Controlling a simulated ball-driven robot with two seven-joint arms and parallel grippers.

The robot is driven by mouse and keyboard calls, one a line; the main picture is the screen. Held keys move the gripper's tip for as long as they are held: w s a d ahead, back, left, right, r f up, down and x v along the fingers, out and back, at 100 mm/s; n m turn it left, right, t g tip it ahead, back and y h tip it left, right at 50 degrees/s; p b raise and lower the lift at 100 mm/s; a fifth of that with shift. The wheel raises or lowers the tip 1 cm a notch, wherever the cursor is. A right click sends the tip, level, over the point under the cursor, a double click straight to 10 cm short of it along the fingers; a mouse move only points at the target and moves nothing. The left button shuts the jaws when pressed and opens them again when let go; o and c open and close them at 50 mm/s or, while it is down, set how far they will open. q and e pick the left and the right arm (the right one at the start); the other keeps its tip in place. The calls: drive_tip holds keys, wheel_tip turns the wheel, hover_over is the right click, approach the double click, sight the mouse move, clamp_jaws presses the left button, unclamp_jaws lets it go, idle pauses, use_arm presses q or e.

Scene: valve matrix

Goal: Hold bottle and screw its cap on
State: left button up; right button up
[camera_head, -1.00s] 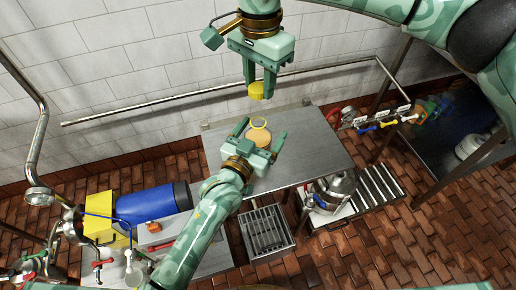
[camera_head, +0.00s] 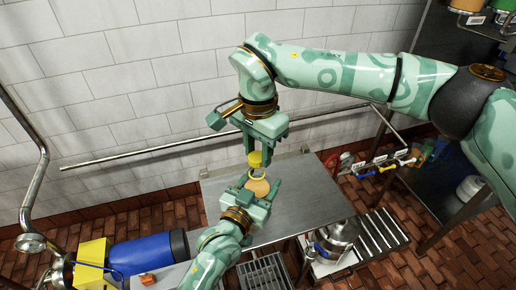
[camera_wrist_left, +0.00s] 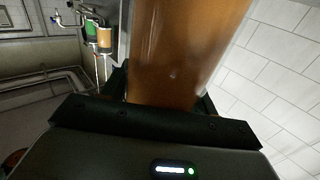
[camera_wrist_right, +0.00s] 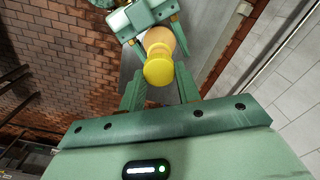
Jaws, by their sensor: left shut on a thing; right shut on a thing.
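The bottle (camera_head: 257,187) has an orange-brown body with a yellow ring at its mouth. It stands roughly upright between the fingers of my left gripper (camera_head: 256,195), which is shut on it; its body fills the left wrist view (camera_wrist_left: 180,55). My right gripper (camera_head: 260,150) points down from above and is shut on the yellow cap (camera_head: 255,158). In the right wrist view the cap (camera_wrist_right: 158,68) covers part of the bottle.
A steel table (camera_head: 315,205) lies under the grippers, mostly bare. A rail (camera_head: 150,150) runs along the tiled wall behind. A blue drum (camera_head: 150,250) lies at lower left, a metal pot (camera_head: 330,243) at lower right. Coloured valve handles (camera_head: 385,167) stand at right.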

drive_tip(key=shift+f, duration=0.2)
idle(0.4)
drive_tip(key=shift+f, duration=0.85)
drive_tip(key=shift+f, duration=0.5)
